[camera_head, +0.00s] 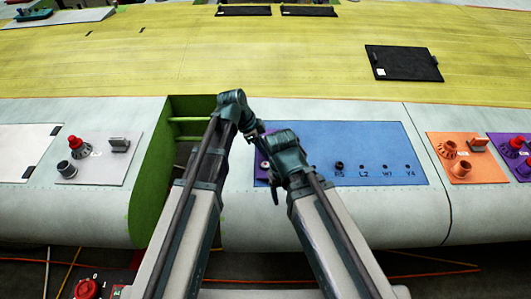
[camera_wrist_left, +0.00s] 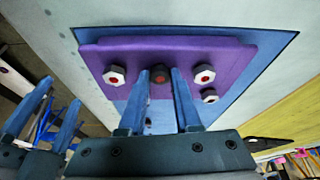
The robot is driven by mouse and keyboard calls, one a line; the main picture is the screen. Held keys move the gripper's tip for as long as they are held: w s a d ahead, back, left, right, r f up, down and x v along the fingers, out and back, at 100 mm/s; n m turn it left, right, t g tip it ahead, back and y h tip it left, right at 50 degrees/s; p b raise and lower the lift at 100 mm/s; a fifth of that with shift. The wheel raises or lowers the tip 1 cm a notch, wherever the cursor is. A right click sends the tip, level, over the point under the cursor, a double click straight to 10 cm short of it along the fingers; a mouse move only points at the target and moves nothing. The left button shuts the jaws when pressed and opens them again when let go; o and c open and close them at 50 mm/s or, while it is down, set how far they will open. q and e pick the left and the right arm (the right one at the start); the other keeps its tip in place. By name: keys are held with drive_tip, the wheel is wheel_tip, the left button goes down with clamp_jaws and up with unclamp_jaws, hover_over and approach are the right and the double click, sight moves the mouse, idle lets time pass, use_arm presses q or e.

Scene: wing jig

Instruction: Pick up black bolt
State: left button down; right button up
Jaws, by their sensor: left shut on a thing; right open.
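My left gripper (camera_wrist_left: 160,73) is shut on a dark bolt (camera_wrist_left: 159,78) with a reddish centre. The bolt is at the middle of a purple plate (camera_wrist_left: 215,57), between its fingertips. I cannot tell whether the bolt is still seated. In the head view the left gripper's tips are hidden near the plate. My right gripper (camera_wrist_left: 62,112) shows at the left of the left wrist view, open and empty. A black bolt-like piece (camera_head: 339,166) stands on the blue panel (camera_head: 375,140) in the head view, apart from both grippers.
An orange plate (camera_head: 475,170) and a grey plate (camera_head: 120,150) carry knobs. A green-edged opening (camera_head: 152,185) lies left of the blue panel.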

use_arm(q)
drive_tip(key=shift+r, duration=0.1)
use_arm(e)
drive_tip(key=shift+r, duration=0.1)
use_arm(q)
wheel_tip(320, 180, up, 10)
drive_tip(key=p, duration=1)
use_arm(e)
wheel_tip(320, 180, up, 10)
use_arm(q)
drive_tip(key=shift+s+f, duration=0.1)
drive_tip(key=shift+f, duration=0.1)
use_arm(e)
drive_tip(key=shift+s, duration=0.15)
